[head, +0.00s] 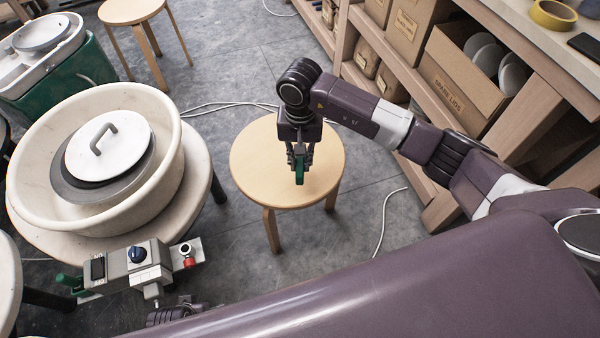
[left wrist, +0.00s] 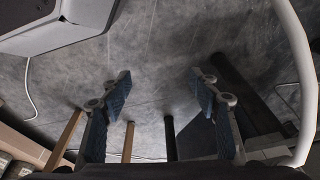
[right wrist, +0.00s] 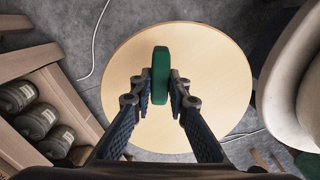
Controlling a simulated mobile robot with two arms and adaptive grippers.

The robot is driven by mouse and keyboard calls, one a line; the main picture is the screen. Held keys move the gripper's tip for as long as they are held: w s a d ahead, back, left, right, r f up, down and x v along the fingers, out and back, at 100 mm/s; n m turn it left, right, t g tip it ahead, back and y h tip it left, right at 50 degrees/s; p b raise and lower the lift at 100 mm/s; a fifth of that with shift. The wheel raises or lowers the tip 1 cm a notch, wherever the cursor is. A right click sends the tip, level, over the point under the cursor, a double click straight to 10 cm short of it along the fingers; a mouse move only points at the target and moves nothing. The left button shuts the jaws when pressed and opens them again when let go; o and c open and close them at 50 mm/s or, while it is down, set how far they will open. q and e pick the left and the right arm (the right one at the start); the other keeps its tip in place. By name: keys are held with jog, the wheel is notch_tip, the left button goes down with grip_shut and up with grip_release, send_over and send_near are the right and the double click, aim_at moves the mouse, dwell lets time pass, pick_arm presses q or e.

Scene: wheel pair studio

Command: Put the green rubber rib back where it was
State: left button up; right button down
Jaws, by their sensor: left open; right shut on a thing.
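The green rubber rib (head: 299,174) is held in my right gripper (head: 299,164). In the right wrist view the rib (right wrist: 161,75) stands edge-on between the two fingertips (right wrist: 161,92). My right gripper points down over the round wooden stool (head: 255,165); the stool's top also fills the middle of the right wrist view (right wrist: 205,60). I cannot tell whether the rib touches the stool top. My left gripper (left wrist: 160,88) is open and empty, with only grey floor between its fingers. In the head view it is mostly hidden at the bottom left.
A pottery wheel with a cream basin (head: 175,135) stands left of the stool. A control box (head: 135,266) sits at its front. Shelves with cardboard boxes (head: 455,85) line the right. Another stool (head: 130,12) is at the back. White cables (head: 385,215) lie on the floor.

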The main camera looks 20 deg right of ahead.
aim_at(300, 161)
notch_tip(300, 161, down, 5)
jog(key=shift+f+b, duration=0.2)
jog(key=shift+b, duration=0.1)
pick_arm(q)
jog(key=shift+w+r, duration=0.15)
jog(key=shift+r, duration=0.45)
jog(key=shift+w+r, duration=0.15)
jog(key=shift+r, duration=0.4)
pick_arm(e)
jog(key=shift+f, duration=0.1)
jog(key=c, duration=1.8)
grip_release()
jog(key=shift+c, duration=0.2)
pick_arm(q)
jog(key=shift+w+d+r, duration=0.1)
jog(key=shift+w+r, duration=0.1)
jog(key=shift+r, duration=0.25)
pick_arm(e)
jog(key=shift+r, duration=0.2)
pick_arm(q)
jog(key=f, duration=0.1)
jog(key=s+f+p, duration=0.1)
jog(key=f, duration=0.3)
jog(key=shift+s, duration=0.4)
pick_arm(e)
notch_tip(300, 161, up, 12)
jog(key=shift+f, duration=0.1)
